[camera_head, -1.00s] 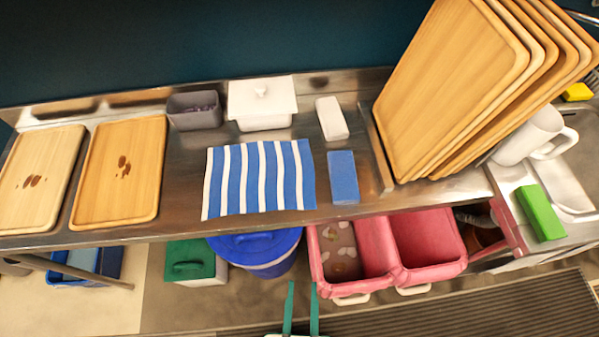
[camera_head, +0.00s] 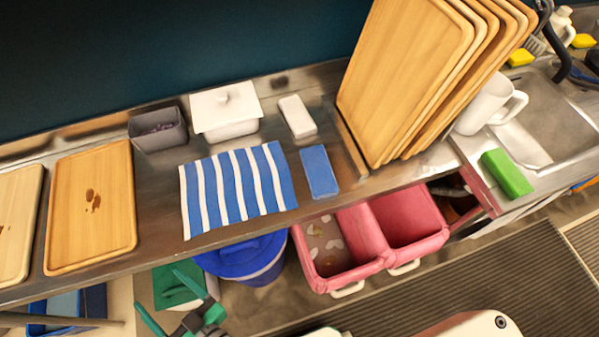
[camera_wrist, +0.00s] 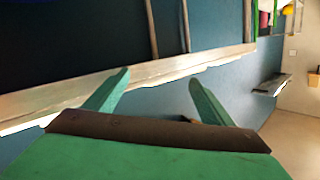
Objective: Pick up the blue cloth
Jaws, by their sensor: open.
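A blue-and-white striped cloth (camera_head: 238,189) lies flat on the steel counter near its front edge. A small plain blue rectangle (camera_head: 319,171) lies just right of it; I cannot tell whether it is a folded cloth or a sponge. My gripper (camera_head: 158,290) has green fingers and is low in front of the counter, left of the striped cloth and apart from it. In the wrist view my gripper (camera_wrist: 158,80) is spread open with nothing between the fingers. Neither blue item can be made out in the wrist view.
Wooden trays (camera_head: 92,205) with brown beans lie left. A grey bin (camera_head: 158,138), white lidded dish (camera_head: 226,112) and white block (camera_head: 297,117) stand behind the cloth. Tilted boards (camera_head: 400,80) rise at right. A blue bucket (camera_head: 250,258) and pink bins (camera_head: 415,228) sit below the counter edge.

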